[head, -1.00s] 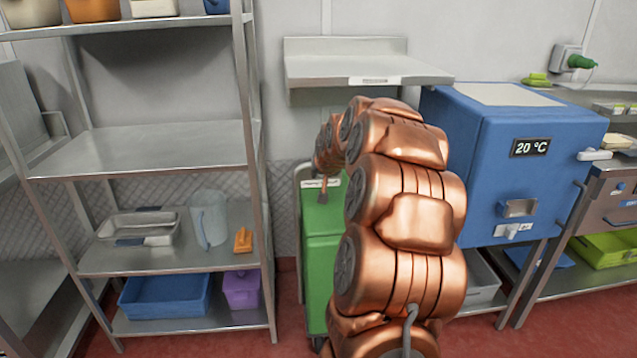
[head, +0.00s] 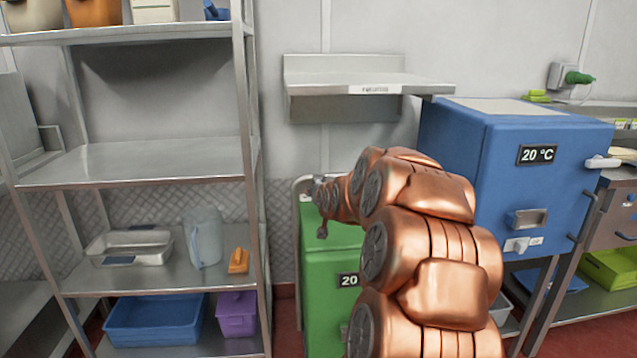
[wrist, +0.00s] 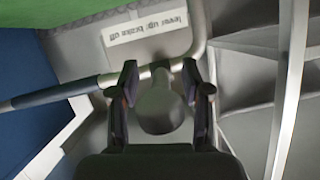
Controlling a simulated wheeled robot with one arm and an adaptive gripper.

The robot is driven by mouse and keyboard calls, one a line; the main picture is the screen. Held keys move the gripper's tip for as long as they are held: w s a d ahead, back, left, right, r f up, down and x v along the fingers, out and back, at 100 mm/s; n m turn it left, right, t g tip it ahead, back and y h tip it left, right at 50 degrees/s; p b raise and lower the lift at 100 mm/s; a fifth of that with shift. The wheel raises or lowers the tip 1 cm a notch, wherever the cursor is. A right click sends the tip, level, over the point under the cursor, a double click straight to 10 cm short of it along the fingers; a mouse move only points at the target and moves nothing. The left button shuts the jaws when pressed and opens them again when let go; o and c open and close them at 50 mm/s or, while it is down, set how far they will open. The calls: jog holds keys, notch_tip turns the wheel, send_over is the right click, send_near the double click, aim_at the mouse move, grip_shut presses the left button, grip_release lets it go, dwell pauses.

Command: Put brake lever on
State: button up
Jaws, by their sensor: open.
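A green cabinet (head: 325,265) with a "20" display stands behind my arm in the head view. My gripper (head: 322,230) is small there, at the cabinet's upper left. In the wrist view my gripper (wrist: 160,78) is open, with one dark finger on each side of a grey rounded knob on a short stem, which looks like the brake lever (wrist: 160,108). I cannot tell whether the fingers touch it. A label reading "lever up: brake off" (wrist: 145,27) appears upside down just beyond the fingertips. A grey bent tube (wrist: 197,25) runs close beside them.
A steel shelf rack (head: 150,165) stands left of the cabinet. A blue box (head: 470,170) reading 20 °C stands at right. A wall shelf (head: 350,78) hangs above. In the wrist view, metal bars (wrist: 290,90) lie to the right.

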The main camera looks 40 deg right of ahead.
jog(key=b+v, duration=0.1)
jog(key=v, duration=0.6)
dwell(0.5)
dwell(0.4)
